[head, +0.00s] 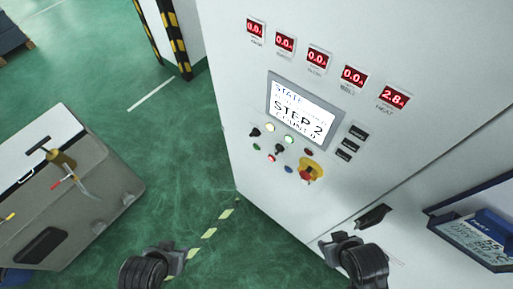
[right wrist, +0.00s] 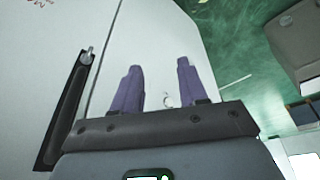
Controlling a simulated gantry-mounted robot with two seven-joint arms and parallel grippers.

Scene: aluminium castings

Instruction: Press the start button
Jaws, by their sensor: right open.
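The control panel is on a white cabinet (head: 225,60) in the head view. Its screen (head: 303,104) reads "STEP 2". Below are a pale lit button (head: 270,127), a green button (head: 257,147), a pale green button (head: 289,139), a red button (head: 271,157), a blue button (head: 289,168) and black knobs. Labels are too small to tell which is start. My right gripper (right wrist: 158,85) is open and empty, its two purple fingers apart; in the head view its arm is below the panel. My left arm's end (head: 175,255) is at the bottom, its fingers unclear.
A red and yellow emergency stop (head: 310,170) sits right of the buttons. A black door handle (head: 372,217) is below the panel, and it shows left of my right fingers (right wrist: 65,115). A grey bench (head: 90,200) with tools stands left. Green floor lies between.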

